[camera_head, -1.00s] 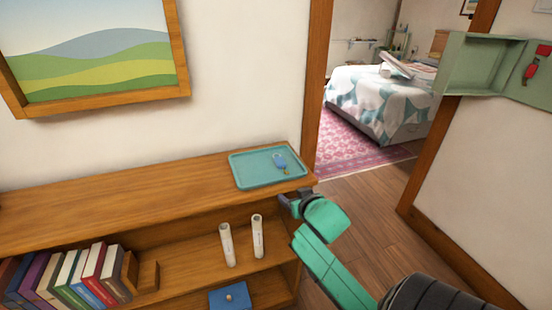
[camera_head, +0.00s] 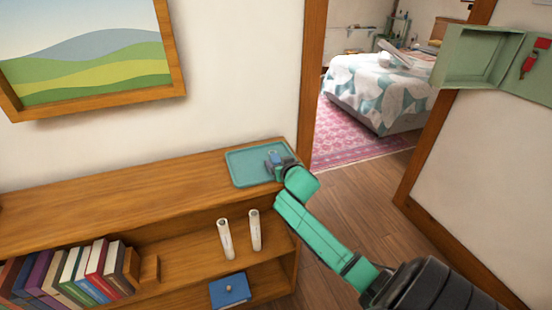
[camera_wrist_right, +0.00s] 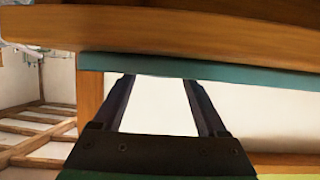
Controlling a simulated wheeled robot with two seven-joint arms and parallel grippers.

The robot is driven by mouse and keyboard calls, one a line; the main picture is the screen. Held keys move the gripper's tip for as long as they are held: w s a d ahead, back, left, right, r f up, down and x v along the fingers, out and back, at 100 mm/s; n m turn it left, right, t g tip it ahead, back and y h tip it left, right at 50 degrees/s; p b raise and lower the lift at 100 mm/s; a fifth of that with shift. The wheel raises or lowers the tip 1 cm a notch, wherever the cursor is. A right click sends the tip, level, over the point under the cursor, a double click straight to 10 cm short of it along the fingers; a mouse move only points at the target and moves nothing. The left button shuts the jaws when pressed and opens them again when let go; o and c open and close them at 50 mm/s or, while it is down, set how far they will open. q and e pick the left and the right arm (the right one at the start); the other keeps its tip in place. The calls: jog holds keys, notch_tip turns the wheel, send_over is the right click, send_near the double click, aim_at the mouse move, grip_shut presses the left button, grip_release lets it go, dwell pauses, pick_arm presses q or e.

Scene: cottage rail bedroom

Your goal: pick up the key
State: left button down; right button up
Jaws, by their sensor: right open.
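The key with its blue tag (camera_head: 271,155) lies in a shallow teal tray (camera_head: 240,168) on the top of the wooden shelf unit, and my gripper partly hides it in the head view. My right gripper (camera_head: 275,163) is open over the tray's right part, right at the key. In the right wrist view the two fingers of my right gripper (camera_wrist_right: 158,80) are spread, with the teal tray's edge (camera_wrist_right: 200,70) across their tips. I cannot make out the key in the wrist view, nor whether the fingers touch it. My left gripper is not in view.
The wooden shelf top (camera_head: 130,195) is clear left of the tray. Below stand two white cylinders (camera_head: 226,240), a blue box (camera_head: 230,290) and several books (camera_head: 80,275). A wooden door frame (camera_head: 312,80) rises behind the tray. An open green wall cabinet (camera_head: 475,55) hangs at the right.

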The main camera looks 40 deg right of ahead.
jog(key=shift+w+f, duration=0.1)
grip_shut()
